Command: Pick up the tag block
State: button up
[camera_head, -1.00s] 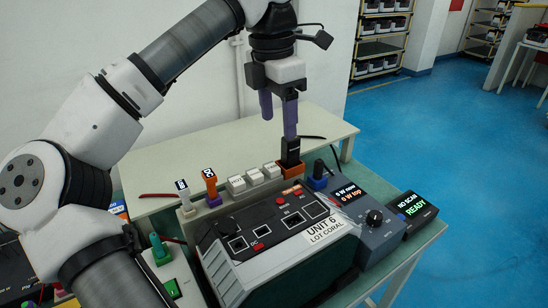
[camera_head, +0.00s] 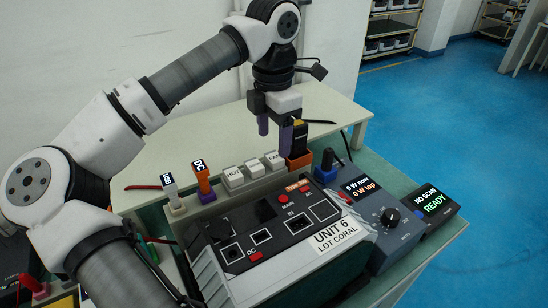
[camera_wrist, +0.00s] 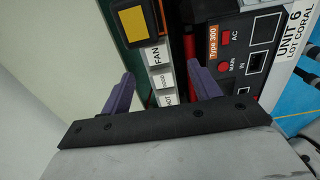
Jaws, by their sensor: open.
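Three white blocks with printed labels sit in a row on the unit's back ledge: HOT (camera_head: 233,174), GOOD (camera_head: 254,168) and FAN (camera_head: 273,160). Which one is the tag block I cannot tell from the pictures. My gripper (camera_head: 274,133) points down above this row, open and empty, with purple fingers. In the wrist view my gripper (camera_wrist: 160,76) has one finger on each side of the row, near the GOOD block (camera_wrist: 163,79) and the FAN block (camera_wrist: 155,55). The fingers appear to be above the blocks; exact height is unclear.
A black plug block with a yellow top (camera_head: 300,135) stands in an orange socket (camera_head: 299,162) just right of the FAN block. Orange DC (camera_head: 203,178) and white USB (camera_head: 171,190) plugs stand to the left. The unit (camera_head: 270,235) lies in front.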

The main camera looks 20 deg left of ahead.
aim_at(272, 157)
jog(key=shift+w+a+f+p, duration=0.15)
jog(key=shift+f+p, duration=0.35)
jog(key=shift+f, duration=0.9)
jog(key=shift+w+a+f+p, duration=0.15)
jog(key=shift+f+p, duration=0.3)
jog(key=shift+f, duration=0.9)
jog(key=shift+s, duration=0.1)
jog(key=shift+c, duration=0.4)
jog(key=c, duration=1)
